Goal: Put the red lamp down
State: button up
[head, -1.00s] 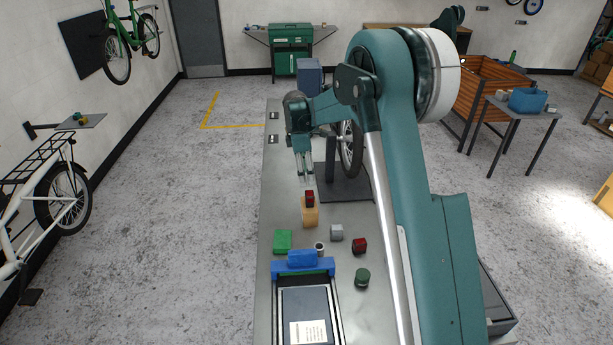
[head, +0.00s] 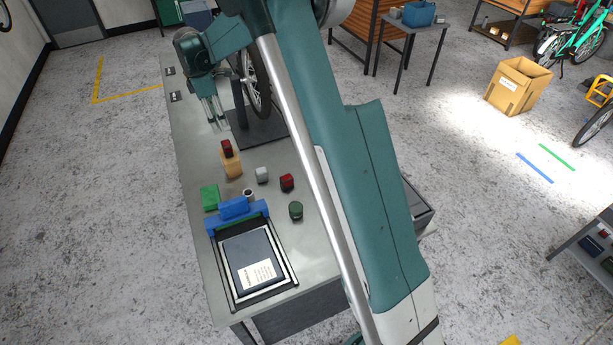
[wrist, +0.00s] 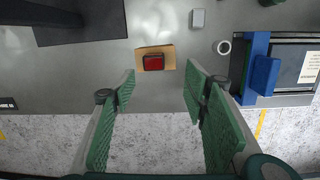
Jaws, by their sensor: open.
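A red lamp (head: 226,148) sits on top of a tan block (head: 232,166) on the grey bench. In the wrist view the red lamp (wrist: 154,63) lies on the tan block (wrist: 170,54), beyond my fingertips and roughly between their lines. My gripper (head: 219,123) is open and empty, apart from the lamp, just behind it in the head view. Its green-padded fingers (wrist: 161,82) stand wide apart in the wrist view. A second red piece (head: 287,182) stands on the bench to the right.
A grey cube (head: 262,175), a dark green round piece (head: 295,210), a green block (head: 210,197) and a small ring-like cup (head: 248,194) stand nearby. A blue-barred frame (head: 284,268) lies in front. A wheel stand (head: 262,134) is right of my gripper.

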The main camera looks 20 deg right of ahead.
jog(key=s+d+r+m+t, duration=0.2)
jog(key=s+d+r+m, duration=0.2)
jog(key=s+r, duration=0.65)
jog(key=s+d+r+m+t, duration=0.1)
jog(key=s+d+r+m, duration=0.45)
jog(key=s, duration=0.85)
jog(key=s+d+f+m+t, duration=0.1)
jog(key=s+m, duration=0.1)
jog(key=s, duration=0.7)
jog(key=s+d+m+t, duration=0.1)
jog(key=s+m, duration=0.2)
jog(key=s, duration=0.5)
jog(key=s+d+f+m+t+y, duration=0.1)
jog(key=s+m, duration=0.1)
jog(key=s, duration=0.7)
jog(key=shift+s+d+f+t, duration=0.15)
jog(key=shift+s+f+t, duration=0.15)
jog(key=shift+s+t, duration=0.1)
jog(key=shift+o, duration=0.8)
jog(key=shift+m, duration=0.25)
jog(key=shift+w+f, duration=0.1)
